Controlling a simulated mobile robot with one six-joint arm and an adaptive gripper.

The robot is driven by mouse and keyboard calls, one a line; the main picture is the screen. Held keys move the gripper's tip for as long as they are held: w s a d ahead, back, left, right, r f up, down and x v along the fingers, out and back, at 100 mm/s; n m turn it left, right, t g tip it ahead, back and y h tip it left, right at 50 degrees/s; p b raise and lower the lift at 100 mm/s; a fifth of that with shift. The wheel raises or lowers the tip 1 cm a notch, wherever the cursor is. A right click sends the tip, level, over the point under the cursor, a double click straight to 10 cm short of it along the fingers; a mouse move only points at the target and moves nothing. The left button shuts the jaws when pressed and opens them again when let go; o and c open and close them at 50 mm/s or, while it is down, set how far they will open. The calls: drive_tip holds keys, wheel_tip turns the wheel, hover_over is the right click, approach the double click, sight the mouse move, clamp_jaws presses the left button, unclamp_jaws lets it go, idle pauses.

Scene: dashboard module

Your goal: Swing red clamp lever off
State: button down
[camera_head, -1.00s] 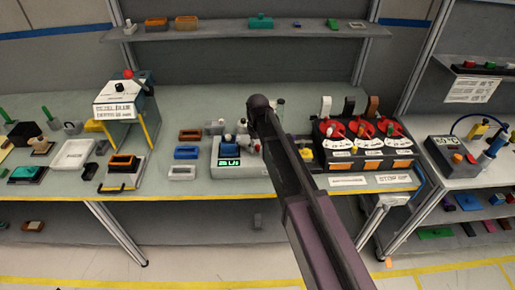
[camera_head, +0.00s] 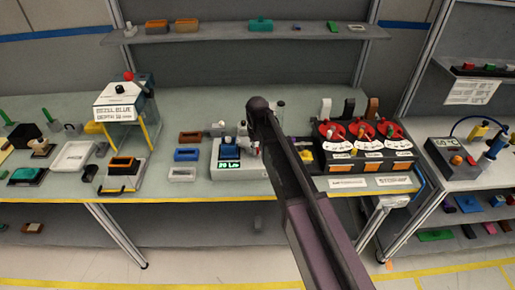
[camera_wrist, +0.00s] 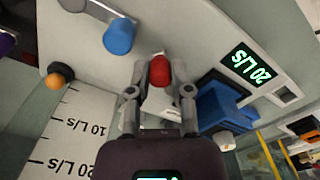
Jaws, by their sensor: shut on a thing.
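In the wrist view, my gripper (camera_wrist: 160,88) is shut on the rounded red tip of the red clamp lever (camera_wrist: 160,68). The rest of the lever is hidden by my fingers. A blue block (camera_wrist: 222,106) sits in the test station just right of my gripper. The station's display (camera_wrist: 250,63) reads 20 L/s in green. In the head view, the station (camera_head: 218,172) stands mid-bench with the blue block (camera_head: 229,151) on it. My arm covers the station's right side there, and my fingertips cannot be made out.
In the wrist view, a blue cylinder (camera_wrist: 118,36) lies upper left, and an orange-tipped black knob (camera_wrist: 57,77) stands by a printed scale (camera_wrist: 75,130). In the head view, red dials (camera_head: 362,130) stand right of my arm, and loose housings (camera_head: 187,155) lie left of the station.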

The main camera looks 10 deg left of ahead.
drive_tip(key=m, duration=0.1)
drive_tip(key=s+m, duration=0.1)
drive_tip(key=shift+a+m, duration=0.3)
drive_tip(key=shift+m, duration=0.1)
drive_tip(key=m, duration=0.1)
drive_tip(key=s+m, duration=0.1)
drive_tip(key=shift+a+m, duration=0.3)
drive_tip(key=shift+a, duration=0.1)
drive_tip(key=shift+s+a+m, duration=0.1)
drive_tip(key=shift+a+m, duration=0.2)
drive_tip(key=shift+m, duration=0.55)
drive_tip(key=shift+s+a+m, duration=0.15)
drive_tip(key=shift+a+m, duration=0.15)
drive_tip(key=shift+m, duration=0.6)
drive_tip(key=shift+s+a+m, duration=0.1)
drive_tip(key=shift+a+m, duration=0.2)
drive_tip(key=shift+m, duration=0.55)
drive_tip(key=c, duration=0.5)
unclamp_jaws()
drive_tip(key=shift+c, duration=0.2)
drive_tip(key=shift+d, duration=0.1)
